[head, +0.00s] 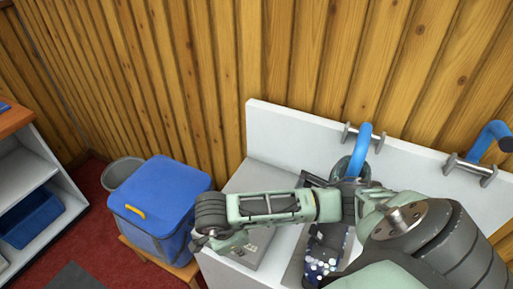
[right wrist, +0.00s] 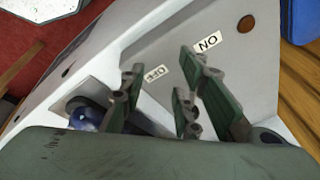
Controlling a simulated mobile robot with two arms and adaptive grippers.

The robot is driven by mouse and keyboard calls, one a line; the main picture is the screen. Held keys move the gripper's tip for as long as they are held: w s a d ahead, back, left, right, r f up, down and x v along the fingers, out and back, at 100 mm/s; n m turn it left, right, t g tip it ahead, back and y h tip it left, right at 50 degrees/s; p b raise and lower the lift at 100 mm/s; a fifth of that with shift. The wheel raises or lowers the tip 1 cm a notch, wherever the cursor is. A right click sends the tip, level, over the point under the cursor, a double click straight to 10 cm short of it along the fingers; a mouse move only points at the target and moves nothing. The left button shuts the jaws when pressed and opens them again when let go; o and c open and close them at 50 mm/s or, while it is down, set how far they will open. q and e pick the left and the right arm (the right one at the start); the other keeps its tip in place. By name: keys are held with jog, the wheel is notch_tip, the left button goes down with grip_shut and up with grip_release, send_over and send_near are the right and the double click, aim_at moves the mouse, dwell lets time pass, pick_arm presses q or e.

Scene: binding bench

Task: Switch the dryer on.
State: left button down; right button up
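A grey panel with a white ON label and a second white label, seemingly OFF, fills the middle of the right wrist view (right wrist: 225,75). Both labels read turned around. The same labelled panel lies on the white bench in the head view (head: 262,248), and it is the only thing here that looks like the dryer's control. My right gripper (right wrist: 160,75) is over this panel with its fingers apart and nothing between them. Its fingers cover part of the panel, and I cannot make out a switch lever. My left gripper is not in view.
A blue box with a yellow handle (head: 180,185) stands left of the bench, with a grey bin (head: 120,172) behind it. Blue-handled fixtures (head: 362,145) rise at the bench's back edge (head: 290,125). A white shelf (head: 25,178) is at far left.

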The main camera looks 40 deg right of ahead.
jog(key=w+d+r+t+h, duration=0.1)
jog(key=w+d+r+h, duration=0.1)
jog(key=d+r, duration=0.25)
jog(key=shift+t, duration=0.3)
jog(key=p+x, duration=0.1)
jog(key=x, duration=0.7)
jog(key=shift+s, duration=0.1)
jog(key=shift+c, duration=0.5)
jog(key=shift+f, duration=0.1)
grip_shut()
